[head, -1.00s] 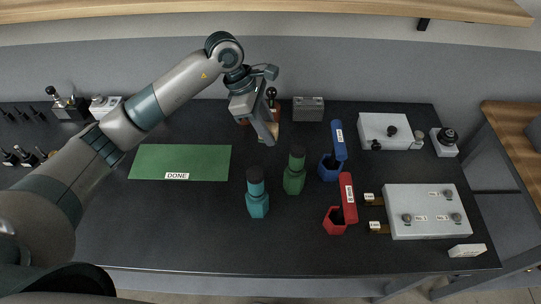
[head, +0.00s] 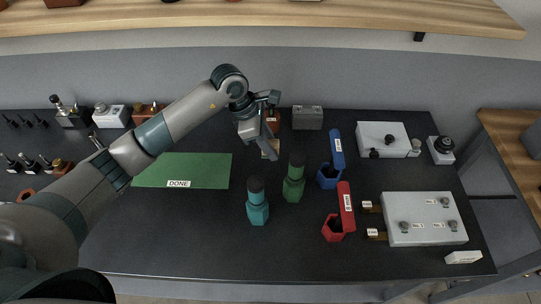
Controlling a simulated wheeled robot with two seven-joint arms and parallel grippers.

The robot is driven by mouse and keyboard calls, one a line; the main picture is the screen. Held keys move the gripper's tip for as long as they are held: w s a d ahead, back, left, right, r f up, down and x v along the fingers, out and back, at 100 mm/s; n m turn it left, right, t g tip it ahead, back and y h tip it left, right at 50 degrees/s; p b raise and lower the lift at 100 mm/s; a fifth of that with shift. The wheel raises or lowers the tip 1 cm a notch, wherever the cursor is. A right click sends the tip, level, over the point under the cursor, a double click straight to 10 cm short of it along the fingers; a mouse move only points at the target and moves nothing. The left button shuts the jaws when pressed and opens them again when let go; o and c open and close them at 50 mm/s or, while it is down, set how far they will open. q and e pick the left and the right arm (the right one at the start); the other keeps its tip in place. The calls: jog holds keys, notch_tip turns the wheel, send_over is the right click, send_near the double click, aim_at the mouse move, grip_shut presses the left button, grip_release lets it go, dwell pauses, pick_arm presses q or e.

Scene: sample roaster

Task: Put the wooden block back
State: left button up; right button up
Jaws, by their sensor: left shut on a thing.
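My left gripper (head: 271,148) reaches over the back middle of the dark bench. It is shut on a small tan piece, which looks like the wooden block (head: 265,151); the fingers hide much of it. I cannot tell whether the block touches the bench. A reddish-brown item (head: 272,120) stands just behind the gripper, partly hidden by it. My right gripper is not in view.
A green DONE mat (head: 205,170) lies left of the gripper. Teal (head: 257,208) and green (head: 293,183) bottles stand in front of it. Blue (head: 328,176) and red (head: 333,231) holders and a grey box (head: 307,118) are to the right. The front left bench is clear.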

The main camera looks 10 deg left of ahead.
aim_at(271, 166)
pick_arm(q)
jog(key=shift+f, duration=0.95)
jog(key=shift+f+p, duration=0.55)
jog(key=shift+f, duration=0.05)
jog(key=shift+f+p, duration=0.4)
jog(key=shift+f, duration=0.9)
jog(key=shift+f, duration=0.1)
